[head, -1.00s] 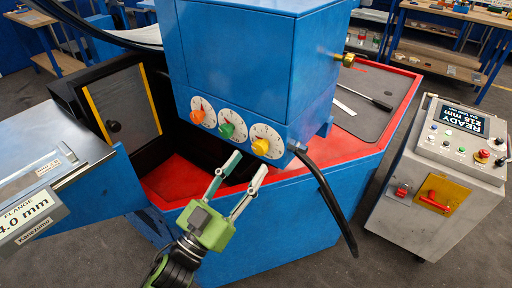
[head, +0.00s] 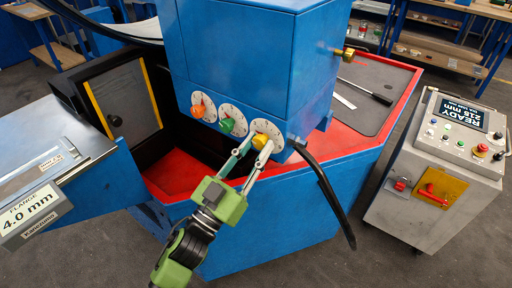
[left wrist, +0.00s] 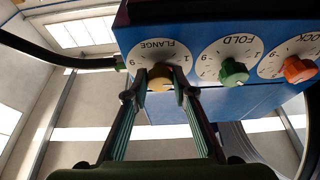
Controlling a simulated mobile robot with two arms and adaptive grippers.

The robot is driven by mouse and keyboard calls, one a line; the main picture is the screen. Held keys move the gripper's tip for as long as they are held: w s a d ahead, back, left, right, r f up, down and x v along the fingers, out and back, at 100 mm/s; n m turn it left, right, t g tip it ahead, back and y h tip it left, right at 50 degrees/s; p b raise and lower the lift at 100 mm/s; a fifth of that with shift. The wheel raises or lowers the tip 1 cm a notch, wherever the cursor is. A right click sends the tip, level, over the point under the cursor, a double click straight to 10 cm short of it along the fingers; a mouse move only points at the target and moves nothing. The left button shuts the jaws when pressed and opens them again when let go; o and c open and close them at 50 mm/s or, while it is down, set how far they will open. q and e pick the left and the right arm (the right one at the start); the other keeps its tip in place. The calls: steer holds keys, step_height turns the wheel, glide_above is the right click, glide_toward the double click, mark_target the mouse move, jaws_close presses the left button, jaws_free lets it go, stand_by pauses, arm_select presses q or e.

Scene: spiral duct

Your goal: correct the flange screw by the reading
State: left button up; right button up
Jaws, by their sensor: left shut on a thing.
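The yellow flange screw knob (head: 260,142) sits on a white dial marked FLANGE (left wrist: 166,50), at the right end of a row of three on the blue machine head. My left gripper (head: 254,150) is shut on this knob; the left wrist view shows the fingers on both sides of the yellow knob (left wrist: 160,78). The green FOLD knob (head: 227,126) and the orange knob (head: 198,111) stand beside it. The reading sign (head: 28,211) at the left says FLANGE 4.0 mm. My right gripper is not in view.
A black hose (head: 327,190) hangs just right of the flange dial. A grey control console (head: 438,150) with a READY 215 mm screen stands at the right. A grey mat (head: 372,97) with tools lies on the red bench top.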

arm_select(q)
steer(key=shift+m, duration=0.3)
steer(key=m+g+h, duration=0.1)
steer(key=m, duration=0.2)
steer(key=m+g+h+p, duration=0.1)
steer(key=m, duration=0.1)
steer(key=m+g+h+p, duration=0.1)
steer(key=m, duration=0.2)
steer(key=shift+w+a+r+m+g, duration=0.15)
steer(key=shift+a+r+m+g, duration=0.05)
steer(key=shift+m+g, duration=0.1)
steer(key=m+g+p, duration=0.1)
steer(key=m, duration=0.1)
steer(key=m+g+p, duration=0.1)
steer(key=m, duration=0.2)
steer(key=shift+a+h, duration=0.1)
steer(key=shift+h, duration=0.2)
steer(key=shift+m+g+p, duration=0.3)
steer(key=shift+m+g, duration=0.1)
steer(key=o, duration=1.1)
